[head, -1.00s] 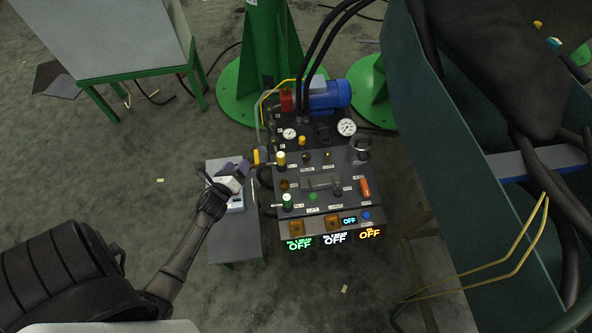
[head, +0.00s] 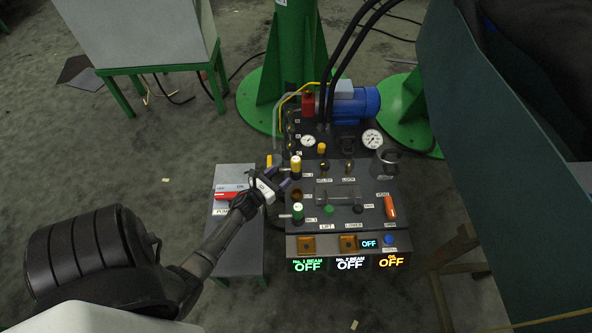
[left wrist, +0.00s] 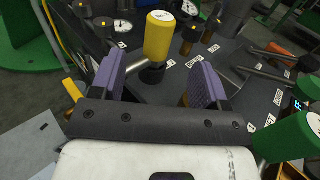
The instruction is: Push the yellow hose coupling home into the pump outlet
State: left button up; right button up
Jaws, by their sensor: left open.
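A yellow piece that may be the hose coupling (head: 269,161) sits at the left side of the control panel. In the left wrist view a yellow block (left wrist: 73,90) shows just left of the left finger. I cannot tell whether it is seated, and the pump outlet is not clearly visible. My left gripper (head: 279,191) is open and empty at the panel's left edge. In the left wrist view its purple fingers (left wrist: 156,88) point at a yellow-capped valve (left wrist: 159,36), which stands beyond and between them, apart from both. My right gripper is not in view.
A green-capped valve (head: 297,211) stands close to my left gripper. The panel (head: 335,225) holds several knobs, gauges and an orange handle (head: 390,207). A small grey table (head: 236,255) carries a red-and-white pump switch box (head: 231,196). Black hoses rise behind the panel.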

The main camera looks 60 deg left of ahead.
aim_at(292, 164)
pick_arm(q)
jog(key=x, duration=0.3)
jog(key=shift+w+a+b, duration=0.1)
jog(key=shift+w+b, duration=0.15)
jog(key=shift+b, duration=0.15)
jog(key=shift+w+a+b, duration=0.1)
jog(key=shift+w+b, duration=0.2)
jog(key=shift+w, duration=0.1)
jog(key=shift+r+b+x, duration=0.15)
jog(key=shift+b+x, duration=0.35)
jog(key=shift+x, duration=0.65)
jog(key=shift+r+b+x, duration=0.15)
jog(key=shift+b+x, duration=0.3)
jog(key=shift+x, duration=0.75)
jog(key=shift+s, duration=0.1)
jog(key=shift+s, duration=0.1)
jog(key=shift+c, duration=0.8)
grip_shut()
jog(key=shift+r, duration=0.1)
